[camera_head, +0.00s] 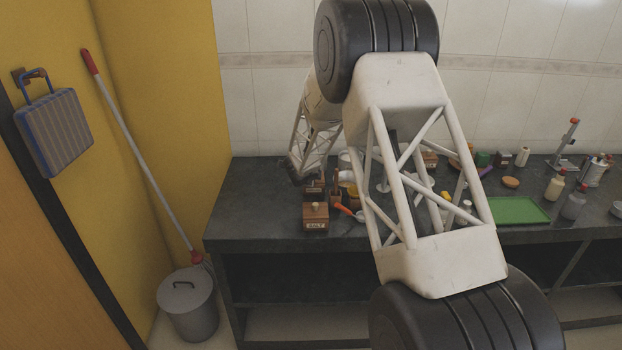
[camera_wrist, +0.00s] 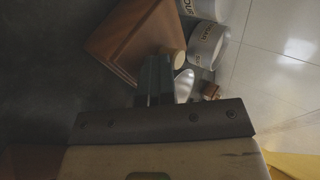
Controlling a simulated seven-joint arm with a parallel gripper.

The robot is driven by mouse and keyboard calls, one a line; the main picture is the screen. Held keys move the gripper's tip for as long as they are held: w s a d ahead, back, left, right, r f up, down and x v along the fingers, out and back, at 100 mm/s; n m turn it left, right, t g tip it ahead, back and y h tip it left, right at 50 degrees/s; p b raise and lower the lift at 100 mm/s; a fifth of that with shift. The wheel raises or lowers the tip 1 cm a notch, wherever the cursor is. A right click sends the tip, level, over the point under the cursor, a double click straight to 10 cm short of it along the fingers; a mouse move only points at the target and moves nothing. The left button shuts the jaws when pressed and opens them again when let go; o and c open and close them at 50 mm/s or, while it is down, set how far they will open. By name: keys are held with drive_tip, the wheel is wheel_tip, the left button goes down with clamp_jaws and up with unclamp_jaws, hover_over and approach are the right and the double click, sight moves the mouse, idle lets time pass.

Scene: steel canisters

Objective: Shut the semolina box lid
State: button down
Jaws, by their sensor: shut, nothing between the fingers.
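A brown wooden box (camera_wrist: 125,40) fills the upper middle of the wrist view, close to the fingertips; its label does not show there, so I cannot tell if it is the semolina box. In the head view a wooden box marked SALT (camera_head: 315,220) stands near the counter's front left, with more small brown boxes (camera_head: 315,192) behind it. No semolina label is readable. My gripper (camera_wrist: 157,75) is shut and empty, its dark fingers beside the box in the wrist view. In the head view the wrist end is dark and small at the left of the boxes.
Steel canisters marked FLOUR (camera_wrist: 206,8) and SUGAR (camera_wrist: 208,44) stand near the box. An orange-handled tool (camera_head: 345,210) lies right of the salt box. A green tray (camera_head: 517,210) and several bottles are further right. The counter's left end (camera_head: 255,205) is clear.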

drive_tip(key=shift+w+r, duration=0.1)
drive_tip(key=shift+r, duration=0.05)
drive_tip(key=shift+s+a+r, duration=0.2)
drive_tip(key=shift+s+r, duration=0.3)
drive_tip(key=v, duration=0.8)
drive_tip(key=shift+s, duration=0.4)
drive_tip(key=shift+f, duration=0.1)
